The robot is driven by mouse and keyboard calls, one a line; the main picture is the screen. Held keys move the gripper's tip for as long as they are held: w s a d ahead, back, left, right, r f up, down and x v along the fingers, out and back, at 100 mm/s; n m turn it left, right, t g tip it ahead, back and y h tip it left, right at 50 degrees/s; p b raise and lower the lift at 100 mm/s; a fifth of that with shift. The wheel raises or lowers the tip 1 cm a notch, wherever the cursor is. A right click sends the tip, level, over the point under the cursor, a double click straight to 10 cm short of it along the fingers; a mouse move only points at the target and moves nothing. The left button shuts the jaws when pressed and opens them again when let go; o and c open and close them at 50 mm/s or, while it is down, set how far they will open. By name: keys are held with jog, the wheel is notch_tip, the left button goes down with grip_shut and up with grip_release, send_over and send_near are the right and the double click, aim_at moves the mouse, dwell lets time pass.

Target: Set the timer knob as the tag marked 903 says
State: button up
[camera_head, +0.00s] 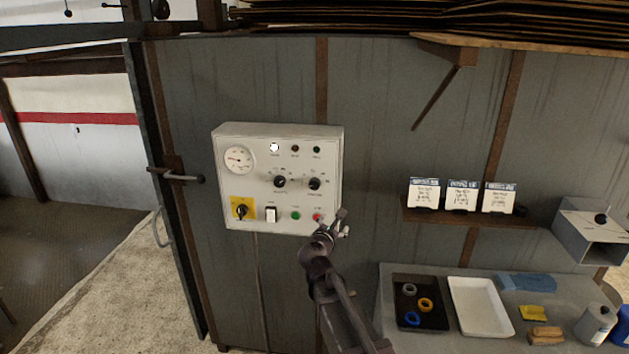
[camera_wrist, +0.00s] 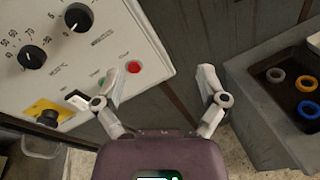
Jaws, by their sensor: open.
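A pale control panel (camera_head: 328,140) hangs on the grey wall. It carries two black dial knobs, a left one (camera_head: 280,182) and a right one (camera_head: 314,184). The wrist view also shows the left knob (camera_wrist: 31,55) and the right knob (camera_wrist: 79,18), with white pointer marks. I cannot tell from the labels which is the timer. Three white tags, left (camera_head: 424,193), middle (camera_head: 462,195) and right (camera_head: 499,198), stand on a shelf. Their print is too small to read, so I cannot pick out 903. My gripper (camera_head: 338,222) is open and empty near the panel's lower right corner (camera_wrist: 161,78).
The panel also has a gauge (camera_head: 239,159), a yellow-backed switch (camera_head: 241,209), a white rocker (camera_head: 270,214), a green button (camera_head: 295,215) and a red button (camera_head: 317,217). At right, a table holds a black tray (camera_head: 432,283) of rings and a white tray (camera_head: 482,327).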

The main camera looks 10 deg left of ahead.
aim_at(314, 186)
jog(key=a+r+n+t+y, duration=0.1)
jog(key=a+r+n+y, duration=0.2)
jog(key=a+n, duration=0.3)
jog(key=shift+w+a+r+n+t+p, duration=0.4)
jog(key=shift+w+a+r+p, duration=0.1)
jog(key=shift+a, duration=0.55)
jog(key=shift+w, duration=0.1)
jog(key=w, duration=1.3)
jog(key=shift+w+d, duration=0.25)
jog(key=shift+d, duration=0.05)
